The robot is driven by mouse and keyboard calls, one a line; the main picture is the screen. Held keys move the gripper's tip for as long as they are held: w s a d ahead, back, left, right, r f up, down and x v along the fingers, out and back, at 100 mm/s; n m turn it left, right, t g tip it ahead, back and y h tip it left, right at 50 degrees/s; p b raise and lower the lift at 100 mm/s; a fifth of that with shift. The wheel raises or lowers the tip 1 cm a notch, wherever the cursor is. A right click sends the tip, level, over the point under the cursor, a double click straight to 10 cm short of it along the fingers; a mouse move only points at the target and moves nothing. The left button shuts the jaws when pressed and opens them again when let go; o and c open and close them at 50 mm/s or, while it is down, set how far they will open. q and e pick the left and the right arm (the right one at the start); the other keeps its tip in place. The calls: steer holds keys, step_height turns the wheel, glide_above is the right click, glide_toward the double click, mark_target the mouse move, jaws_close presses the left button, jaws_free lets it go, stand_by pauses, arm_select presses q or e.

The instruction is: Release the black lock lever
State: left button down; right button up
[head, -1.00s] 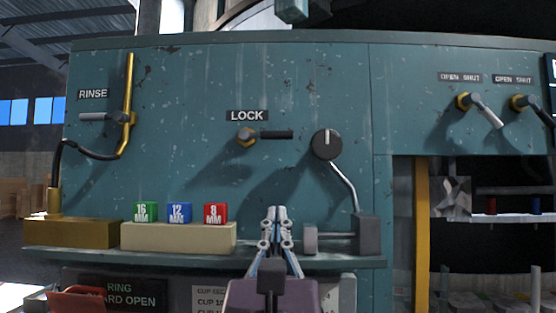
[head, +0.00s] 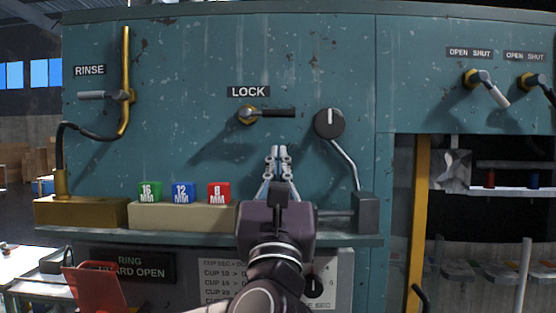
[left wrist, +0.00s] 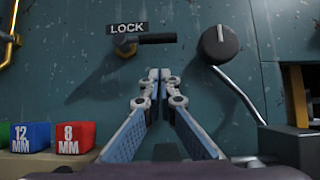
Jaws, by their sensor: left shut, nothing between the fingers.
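The black lock lever (head: 275,113) lies level on the teal panel, pointing right from its brass pivot, under the LOCK label (head: 248,92). In the left wrist view the lever (left wrist: 158,38) shows at the top, above the fingers. My left gripper (head: 278,150) is shut and empty, with its fingertips pointing up below the lever's right part. In the head view a gap of panel shows between tips and lever. The left wrist view also shows the fingertips (left wrist: 160,72) together, below the lever. My right gripper is not in view.
A round black knob (head: 329,123) with a bent metal rod stands right of the lever. Green, blue (head: 184,192) and red blocks sit on a cream base on the ledge. A RINSE valve (head: 105,96) is at the left; OPEN SHUT levers (head: 486,88) are at the right.

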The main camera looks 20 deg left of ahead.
mark_target(270, 113)
arm_select(q)
steer(key=r+p, duration=0.1)
steer(key=w+r+p, duration=0.1)
steer(key=r, duration=0.1)
steer(key=w+r+p, duration=0.1)
steer(key=shift+a+r, duration=0.3)
steer(key=shift+r, duration=0.1)
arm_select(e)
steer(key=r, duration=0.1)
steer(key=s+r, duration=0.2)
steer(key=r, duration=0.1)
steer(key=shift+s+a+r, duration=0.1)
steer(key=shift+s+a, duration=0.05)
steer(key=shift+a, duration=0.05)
arm_select(q)
steer(key=shift+w, duration=0.1)
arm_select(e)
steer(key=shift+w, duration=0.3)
arm_select(q)
steer(key=shift+d+r+n+y+b, duration=0.2)
steer(key=shift+n+y+b, duration=0.15)
steer(key=shift+n+y, duration=0.4)
steer(key=shift+a+n+g, duration=0.1)
steer(key=shift+n+g, duration=0.2)
steer(key=shift+n, duration=0.15)
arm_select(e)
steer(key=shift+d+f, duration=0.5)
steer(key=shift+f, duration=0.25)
